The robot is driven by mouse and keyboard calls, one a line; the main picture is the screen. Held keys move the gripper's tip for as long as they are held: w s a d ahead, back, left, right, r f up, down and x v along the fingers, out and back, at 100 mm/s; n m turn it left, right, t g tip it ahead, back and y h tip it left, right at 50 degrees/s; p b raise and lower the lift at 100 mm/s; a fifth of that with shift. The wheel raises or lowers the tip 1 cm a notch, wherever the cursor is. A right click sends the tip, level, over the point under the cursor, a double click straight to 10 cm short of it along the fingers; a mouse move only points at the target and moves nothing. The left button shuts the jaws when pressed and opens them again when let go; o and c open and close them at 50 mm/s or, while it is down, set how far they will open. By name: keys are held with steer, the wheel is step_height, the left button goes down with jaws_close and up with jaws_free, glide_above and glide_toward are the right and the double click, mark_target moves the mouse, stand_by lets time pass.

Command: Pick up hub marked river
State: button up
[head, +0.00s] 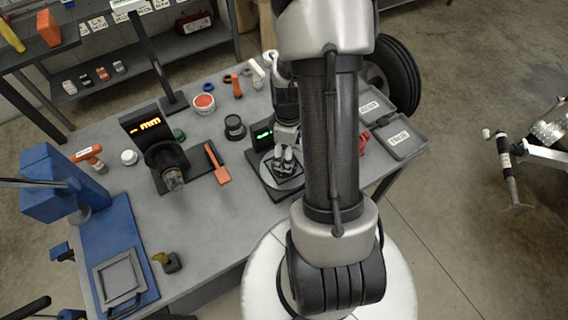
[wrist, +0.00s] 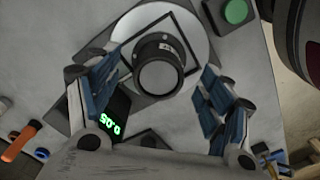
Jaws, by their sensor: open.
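In the wrist view a dark round hub (wrist: 159,66) stands on the light round plate of a scale (wrist: 197,38). A small white label is on its side, too small to read. My gripper (wrist: 160,100) is open, with one blue-padded finger on each side of the hub and clear space between. In the head view my gripper (head: 284,160) is low over the scale (head: 263,174) and largely hides what is on it. Another dark round part (head: 234,127) stands on the table to the left of the scale; no marking on it is readable.
The scale's green display (wrist: 115,116) is lit. On the grey table (head: 215,225) are a gauge with an orange display (head: 150,128), an orange scraper (head: 217,165), a blue press (head: 50,180) and a red-topped tub (head: 204,103). Labelled grey bins (head: 403,138) stand at the right edge.

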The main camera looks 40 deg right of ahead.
steer(key=f, duration=0.1)
steer(key=f+b, duration=0.1)
steer(key=f, duration=0.2)
steer(key=shift+w+a+f, duration=0.15)
steer(key=shift+w+a, duration=0.2)
steer(key=shift+w, duration=0.05)
steer(key=shift+f+b, duration=0.35)
steer(key=shift+f, duration=0.15)
steer(key=shift+c, duration=0.4)
jaws_close()
